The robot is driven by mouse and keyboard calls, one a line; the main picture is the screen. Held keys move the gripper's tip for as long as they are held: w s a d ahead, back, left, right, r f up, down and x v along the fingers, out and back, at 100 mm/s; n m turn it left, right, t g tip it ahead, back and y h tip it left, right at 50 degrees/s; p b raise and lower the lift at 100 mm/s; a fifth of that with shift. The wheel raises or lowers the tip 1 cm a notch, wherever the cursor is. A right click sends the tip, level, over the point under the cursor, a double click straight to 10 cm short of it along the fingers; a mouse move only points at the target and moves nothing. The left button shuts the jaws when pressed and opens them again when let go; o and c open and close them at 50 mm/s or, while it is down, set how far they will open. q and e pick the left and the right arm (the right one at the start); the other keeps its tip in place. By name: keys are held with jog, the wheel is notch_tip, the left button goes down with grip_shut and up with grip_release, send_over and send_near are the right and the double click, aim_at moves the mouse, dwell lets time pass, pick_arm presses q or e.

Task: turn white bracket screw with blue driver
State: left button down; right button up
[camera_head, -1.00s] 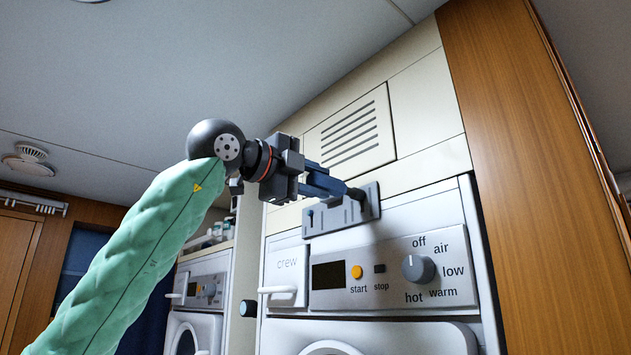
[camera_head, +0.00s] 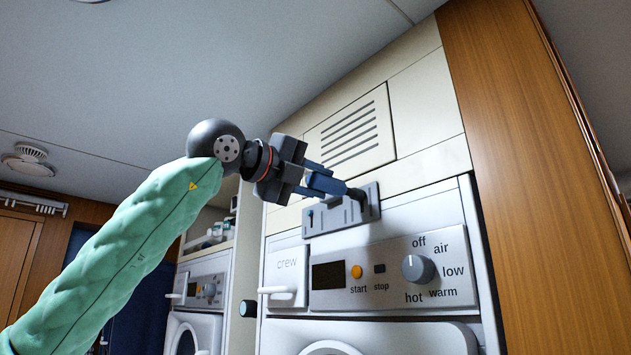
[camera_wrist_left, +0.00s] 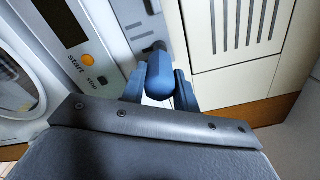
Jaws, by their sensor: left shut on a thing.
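The blue driver (camera_head: 328,184) is in my left gripper (camera_head: 318,178), with its dark shaft end at the right part of a slotted bracket plate (camera_head: 338,217). The plate looks grey here and sits on the wall just above the dryer panel. In the left wrist view the driver's rounded blue handle (camera_wrist_left: 161,76) sits between the two blue fingers of my left gripper (camera_wrist_left: 159,88), which are shut on it. The screw itself is hidden, so I cannot tell whether the tip is seated in it. My right gripper is not in view.
Below the bracket is the "crew" machine panel with a dial (camera_head: 418,268), an orange start button (camera_head: 356,271) and a white handle (camera_head: 283,292). A vent panel (camera_head: 350,130) is above. A wooden panel (camera_head: 520,150) stands at the right. Open air is left of my arm.

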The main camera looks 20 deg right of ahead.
pick_arm(q)
jog(key=shift+m, duration=0.6)
jog(key=m, duration=0.3)
jog(key=shift+m, duration=1.4)
jog(key=shift+m, duration=0.6)
